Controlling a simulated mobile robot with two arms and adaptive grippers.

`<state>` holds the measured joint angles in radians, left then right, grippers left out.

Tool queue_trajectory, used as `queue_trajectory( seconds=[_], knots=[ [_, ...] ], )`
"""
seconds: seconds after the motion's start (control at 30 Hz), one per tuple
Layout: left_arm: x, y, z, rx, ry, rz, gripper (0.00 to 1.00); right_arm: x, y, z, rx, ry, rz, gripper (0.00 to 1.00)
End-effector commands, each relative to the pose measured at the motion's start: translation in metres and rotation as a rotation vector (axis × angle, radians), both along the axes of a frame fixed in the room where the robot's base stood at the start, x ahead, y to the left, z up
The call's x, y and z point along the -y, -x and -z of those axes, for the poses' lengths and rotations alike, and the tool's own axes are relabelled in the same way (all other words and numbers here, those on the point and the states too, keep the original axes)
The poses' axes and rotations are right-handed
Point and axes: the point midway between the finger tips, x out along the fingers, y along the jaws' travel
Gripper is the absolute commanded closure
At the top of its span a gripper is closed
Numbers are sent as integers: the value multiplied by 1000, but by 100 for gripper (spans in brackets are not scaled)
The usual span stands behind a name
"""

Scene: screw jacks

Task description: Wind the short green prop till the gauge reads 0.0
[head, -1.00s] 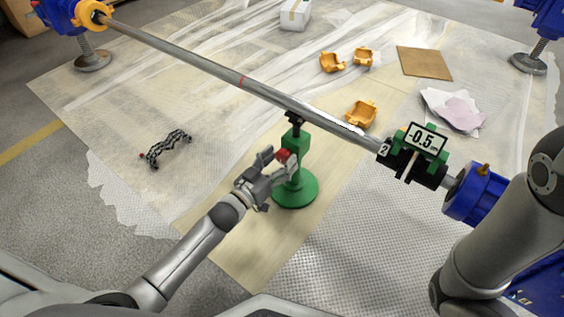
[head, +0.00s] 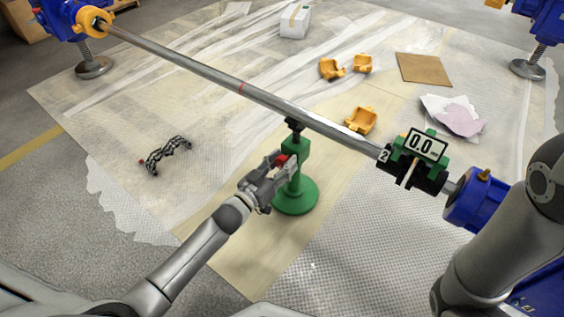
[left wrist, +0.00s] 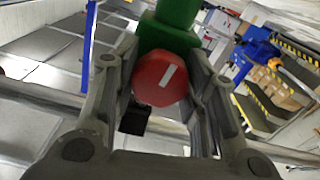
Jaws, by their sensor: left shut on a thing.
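The short green prop (head: 295,192) stands upright on the floor under the long steel bar (head: 250,92), its dark top at the bar. Its red knob (head: 283,160) faces my left gripper (head: 277,170), which is shut on that knob. In the left wrist view the red knob (left wrist: 160,78), with a pale stripe on its face, sits between the two fingers (left wrist: 160,95). The green gauge (head: 422,145) on the bar's right end reads 0.0. My right arm shows at the right edge, but its gripper is out of view.
Blue stands hold the bar at the far left (head: 72,18) and right (head: 478,198). Orange blocks (head: 361,120), a brown board (head: 424,68), papers (head: 452,115) and a white box (head: 295,20) lie beyond it. A black chain-like thing (head: 168,155) lies at left.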

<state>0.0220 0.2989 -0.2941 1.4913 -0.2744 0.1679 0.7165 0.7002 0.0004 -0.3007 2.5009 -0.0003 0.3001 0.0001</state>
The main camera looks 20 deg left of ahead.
Motion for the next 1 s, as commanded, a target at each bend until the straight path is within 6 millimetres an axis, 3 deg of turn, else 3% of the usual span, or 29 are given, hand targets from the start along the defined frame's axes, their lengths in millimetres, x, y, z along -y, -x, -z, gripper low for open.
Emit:
queue_trajectory(
  seconds=[0.1, 0.43, 0.47, 0.6, 1.0],
  knots=[
    [0, 0, -2, 16, -50, -2, 84, 0, 0, -10, 0, 0, 0, 9],
    [0, 0, 0, 24, -68, -1, 84, 0, 0, -9, -1, 0, 0, 9],
    [0, 0, 0, 24, -68, -1, 56, 0, 0, -9, -1, 0, 0, 9],
    [0, 0, 0, 23, -67, -1, 38, 0, 0, -9, -1, 0, 0, 9],
    [-1, 4, 0, 23, -66, -1, 38, 0, -2, -9, -5, -2, 1, 9]
  ],
)
